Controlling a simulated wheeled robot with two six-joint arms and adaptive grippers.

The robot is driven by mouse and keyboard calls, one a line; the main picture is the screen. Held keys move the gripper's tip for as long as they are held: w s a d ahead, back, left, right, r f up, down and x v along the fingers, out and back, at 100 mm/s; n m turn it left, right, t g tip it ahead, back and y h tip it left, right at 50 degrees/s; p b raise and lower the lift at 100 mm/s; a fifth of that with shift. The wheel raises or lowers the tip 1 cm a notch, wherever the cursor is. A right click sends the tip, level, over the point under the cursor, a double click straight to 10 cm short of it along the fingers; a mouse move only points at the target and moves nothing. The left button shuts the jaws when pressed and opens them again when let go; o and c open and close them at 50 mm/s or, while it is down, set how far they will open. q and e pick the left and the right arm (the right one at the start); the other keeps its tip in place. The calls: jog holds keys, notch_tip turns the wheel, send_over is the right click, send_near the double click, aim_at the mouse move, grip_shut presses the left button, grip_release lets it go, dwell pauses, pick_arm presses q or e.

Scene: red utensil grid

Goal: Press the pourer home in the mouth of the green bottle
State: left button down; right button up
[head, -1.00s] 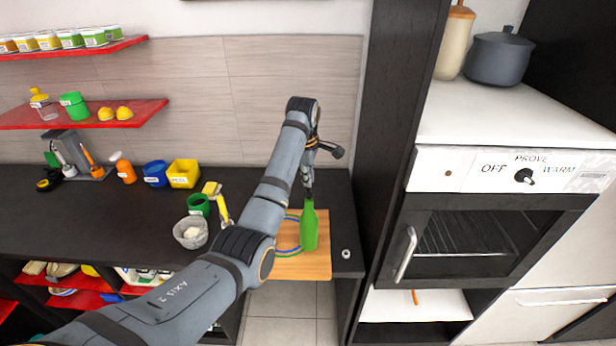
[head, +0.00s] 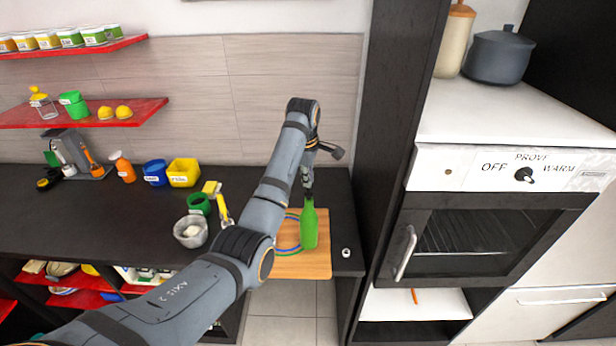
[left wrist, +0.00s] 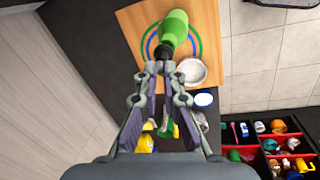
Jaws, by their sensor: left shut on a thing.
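The green bottle (head: 309,230) stands upright on the wooden board; it also shows in the left wrist view (left wrist: 175,27). My left gripper (head: 307,187) is over the bottle's mouth. In the left wrist view the gripper's fingertips (left wrist: 160,68) are shut on a small dark piece, the pourer (left wrist: 163,52), at the bottle's mouth. The pourer's lower part is hidden, so I cannot tell how deep it sits. My right gripper is in neither view.
The wooden board (head: 300,268) lies at the counter's front edge. A clear bowl (head: 190,232), a green cup (head: 198,204) and a yellow bin (head: 184,173) stand to the left. A small white item (head: 346,253) lies right of the board. A tall dark cabinet side (head: 395,130) rises at right.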

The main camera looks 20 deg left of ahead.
pick_arm(q)
jog(key=shift+f, duration=0.9)
jog(key=c, duration=1.4)
grip_release()
notch_tip(320, 180, up, 10)
jog(key=shift+w+f, duration=0.1)
